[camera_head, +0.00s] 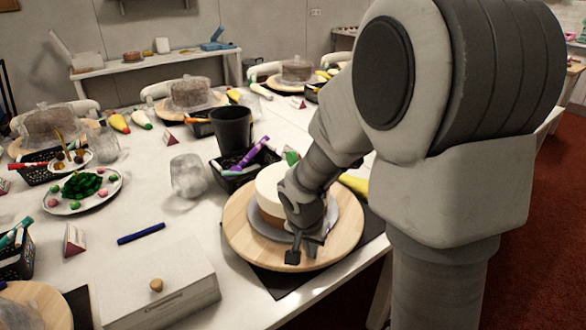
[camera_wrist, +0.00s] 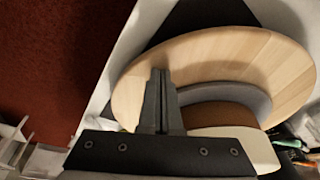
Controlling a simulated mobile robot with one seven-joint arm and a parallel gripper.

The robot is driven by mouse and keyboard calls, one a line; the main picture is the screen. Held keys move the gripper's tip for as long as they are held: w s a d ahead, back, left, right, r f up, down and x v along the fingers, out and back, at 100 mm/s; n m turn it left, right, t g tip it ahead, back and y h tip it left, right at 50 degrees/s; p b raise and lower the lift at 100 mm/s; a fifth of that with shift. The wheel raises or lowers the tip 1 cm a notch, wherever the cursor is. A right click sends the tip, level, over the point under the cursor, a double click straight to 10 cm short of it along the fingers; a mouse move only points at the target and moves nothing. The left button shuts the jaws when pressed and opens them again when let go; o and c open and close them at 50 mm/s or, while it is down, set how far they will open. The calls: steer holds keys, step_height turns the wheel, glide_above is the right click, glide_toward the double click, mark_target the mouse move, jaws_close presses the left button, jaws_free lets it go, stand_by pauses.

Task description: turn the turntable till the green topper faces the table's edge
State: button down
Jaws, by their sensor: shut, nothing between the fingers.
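The turntable is a round light-wood disc (camera_head: 238,228) near the table's edge; it also fills much of the wrist view (camera_wrist: 225,50). On it, a grey plate (camera_wrist: 245,92) carries a cake with a white top (camera_head: 270,180) and brown side (camera_wrist: 220,115). A small green thing (camera_head: 291,156) shows just behind the cake; I cannot tell whether it is the topper. My gripper (camera_head: 294,256) is shut and empty, low over the disc's near part. In the wrist view its fingers (camera_wrist: 159,75) lie together over the wood. Contact with the disc is unclear. My arm hides part of the cake.
A dark mat (camera_head: 268,282) lies under the turntable. A black basket of pens (camera_head: 238,180), a black cup (camera_head: 232,130) and a clear crumpled object (camera_head: 188,176) stand behind it. A white box with a knob (camera_head: 165,300) stands left. Red floor (camera_wrist: 60,60) lies beyond the edge.

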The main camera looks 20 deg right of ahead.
mark_target(267, 254)
steer(key=a, duration=0.1)
steer(key=a+b, duration=0.1)
steer(key=a, duration=0.1)
steer(key=shift+w+a+f+b, duration=0.15)
steer(key=shift+w+a+b, duration=0.1)
steer(key=shift+a+b, duration=0.1)
steer(key=shift+a, duration=0.3)
steer(key=shift+w+a+b, duration=0.2)
steer(key=shift+a+b, duration=0.1)
steer(key=shift+a, duration=0.05)
steer(key=a, duration=0.1)
steer(key=w+a+b, duration=0.1)
steer(key=a, duration=0.1)
steer(key=w+a+b, duration=0.1)
steer(key=shift+w+a, duration=0.15)
steer(key=shift+a, duration=0.3)
